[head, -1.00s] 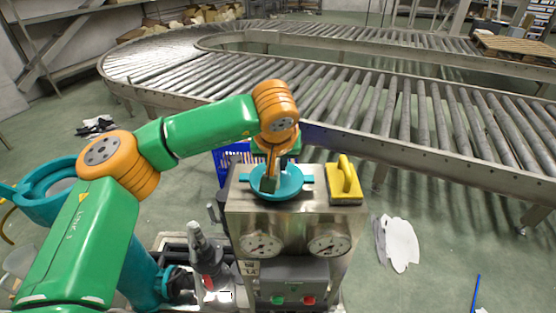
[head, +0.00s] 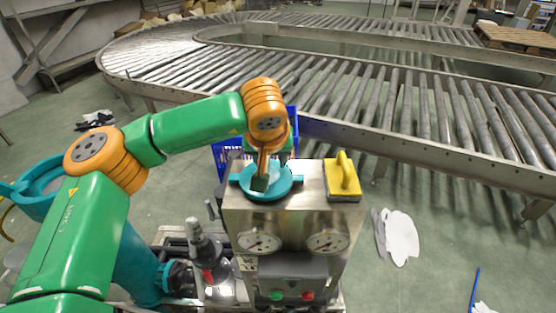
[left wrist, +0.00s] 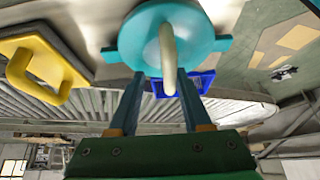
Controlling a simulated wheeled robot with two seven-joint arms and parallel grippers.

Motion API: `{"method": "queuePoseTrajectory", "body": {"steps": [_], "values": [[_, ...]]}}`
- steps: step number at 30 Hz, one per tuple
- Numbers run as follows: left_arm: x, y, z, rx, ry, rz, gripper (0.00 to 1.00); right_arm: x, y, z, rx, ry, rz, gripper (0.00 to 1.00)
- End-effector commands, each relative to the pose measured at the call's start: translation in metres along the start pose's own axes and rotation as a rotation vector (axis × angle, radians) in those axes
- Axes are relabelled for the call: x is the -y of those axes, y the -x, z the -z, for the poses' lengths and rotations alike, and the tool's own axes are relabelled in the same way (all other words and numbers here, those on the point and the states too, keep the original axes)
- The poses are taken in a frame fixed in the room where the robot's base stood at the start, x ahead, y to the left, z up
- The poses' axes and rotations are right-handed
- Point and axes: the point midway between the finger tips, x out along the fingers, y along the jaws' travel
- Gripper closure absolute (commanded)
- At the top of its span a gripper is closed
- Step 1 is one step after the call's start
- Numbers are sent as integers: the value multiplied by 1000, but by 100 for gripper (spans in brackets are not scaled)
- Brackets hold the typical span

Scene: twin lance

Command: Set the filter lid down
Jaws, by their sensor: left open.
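The filter lid (head: 284,187) is a round teal disc with side tabs. It appears to lie flat on top of the steel machine (head: 312,213), at the left of the yellow-handled float. In the left wrist view the lid (left wrist: 205,42) shows a pale curved handle (left wrist: 167,45) in its middle. My left gripper (head: 261,182) is over the lid. In the left wrist view its two fingers (left wrist: 160,74) are apart, and the handle's end shows between them. The fingers partly hide the handle in the head view. My right gripper is not in view.
The yellow float (head: 343,178) sits at the machine's top right. Two gauges (head: 259,242) are on its front. A blue crate (head: 228,153) stands behind the machine, and a roller conveyor (head: 400,110) curves beyond.

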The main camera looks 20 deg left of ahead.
Motion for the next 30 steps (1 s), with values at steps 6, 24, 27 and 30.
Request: {"method": "queuePoseTrajectory", "body": {"steps": [6,24,27,30], "values": [[0,58,-1,-9,1,-5,52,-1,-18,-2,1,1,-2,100],[2,118,0,-2,1,0,52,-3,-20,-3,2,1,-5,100],[2,118,0,-3,1,0,52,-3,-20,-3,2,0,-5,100],[2,118,0,-3,1,-1,52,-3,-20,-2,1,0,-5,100]]}}
